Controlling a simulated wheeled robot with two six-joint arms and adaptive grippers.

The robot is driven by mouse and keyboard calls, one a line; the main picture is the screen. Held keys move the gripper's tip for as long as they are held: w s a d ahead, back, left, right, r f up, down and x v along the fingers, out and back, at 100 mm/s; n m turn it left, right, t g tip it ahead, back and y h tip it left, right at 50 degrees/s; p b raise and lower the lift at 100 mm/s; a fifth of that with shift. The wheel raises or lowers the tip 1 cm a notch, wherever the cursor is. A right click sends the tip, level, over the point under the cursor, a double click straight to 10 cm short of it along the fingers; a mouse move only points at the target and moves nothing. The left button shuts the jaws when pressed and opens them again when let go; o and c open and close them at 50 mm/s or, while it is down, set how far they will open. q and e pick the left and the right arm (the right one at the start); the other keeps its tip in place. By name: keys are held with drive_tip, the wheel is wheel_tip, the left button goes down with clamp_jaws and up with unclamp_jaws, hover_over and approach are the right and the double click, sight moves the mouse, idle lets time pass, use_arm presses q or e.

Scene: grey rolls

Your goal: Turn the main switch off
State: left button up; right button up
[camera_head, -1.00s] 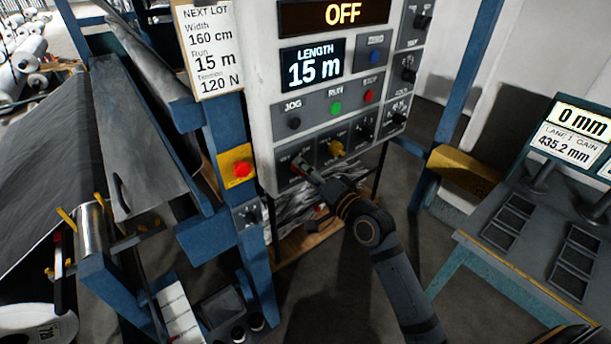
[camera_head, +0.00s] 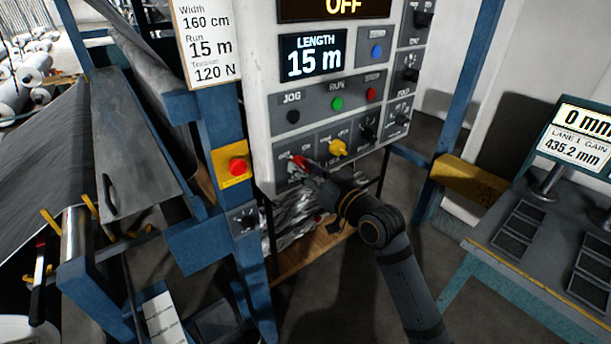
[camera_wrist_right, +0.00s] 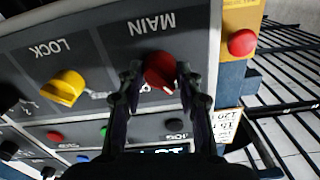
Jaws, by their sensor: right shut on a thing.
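The main switch is a round red knob (camera_wrist_right: 160,68) under the upside-down word MAIN in the right wrist view. A white mark shows on its rim, at the lower right. In the head view the red knob (camera_head: 299,161) sits at the lower left of the control panel, partly hidden by my gripper. My right gripper (camera_wrist_right: 160,80) is shut on the knob, with one finger on each side; it also shows in the head view (camera_head: 303,166). The display (camera_head: 343,6) at the panel's top reads OFF, cut by the picture edge. My left gripper is not in view.
A yellow LOCK knob (camera_wrist_right: 63,88) is beside the main switch. Jog, run and stop buttons (camera_head: 337,104) are above. A red button on a yellow plate (camera_head: 237,166) is on the blue post to the left. A desk console (camera_head: 545,220) stands at the right.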

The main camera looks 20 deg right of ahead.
sight(295, 124)
drive_tip(key=shift+f+n+b, duration=0.1)
drive_tip(key=shift+n+b, duration=0.4)
drive_tip(key=shift+n, duration=0.6)
drive_tip(key=o, duration=1.1)
drive_tip(key=shift+o, duration=0.4)
drive_tip(key=shift+r, duration=0.25)
wheel_tip(295, 124, up, 10)
drive_tip(key=shift+f, duration=0.15)
